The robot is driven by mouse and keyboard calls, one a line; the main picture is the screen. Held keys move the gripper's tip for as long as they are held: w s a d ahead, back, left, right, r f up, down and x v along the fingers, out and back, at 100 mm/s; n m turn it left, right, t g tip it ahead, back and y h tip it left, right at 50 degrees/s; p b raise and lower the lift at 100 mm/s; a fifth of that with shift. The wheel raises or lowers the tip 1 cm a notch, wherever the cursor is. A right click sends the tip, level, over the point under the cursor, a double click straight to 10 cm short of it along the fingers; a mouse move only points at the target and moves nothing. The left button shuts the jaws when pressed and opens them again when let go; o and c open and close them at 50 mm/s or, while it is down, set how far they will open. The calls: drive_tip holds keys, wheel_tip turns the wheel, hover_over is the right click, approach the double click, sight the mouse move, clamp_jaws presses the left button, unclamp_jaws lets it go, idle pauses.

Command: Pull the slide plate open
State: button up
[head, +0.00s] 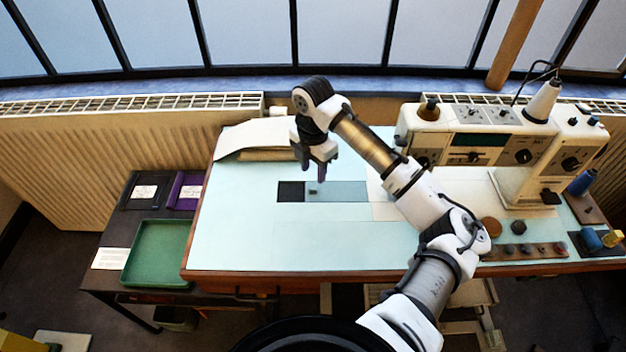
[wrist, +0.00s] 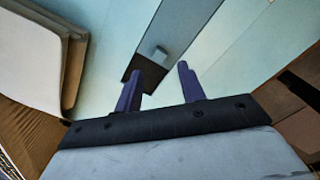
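The slide plate (head: 345,191) is a grey-blue strip set flush in the pale table top, with a small knob (head: 313,191) near its left end. A dark square recess (head: 291,191) shows directly left of the plate.
A folded cream cloth or board (head: 255,138) lies at the table's back left. A sewing machine (head: 490,145) stands at the right, with knobs and spools near it. A green tray (head: 157,252) sits on a lower side table at the left. The table's front left is clear.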

sight(313, 187)
wheel_tip(313, 187, down, 6)
drive_tip(key=shift+r+p, duration=0.1)
drive_tip(key=shift+p, duration=0.35)
drive_tip(key=shift+c, duration=0.4)
clamp_jaws()
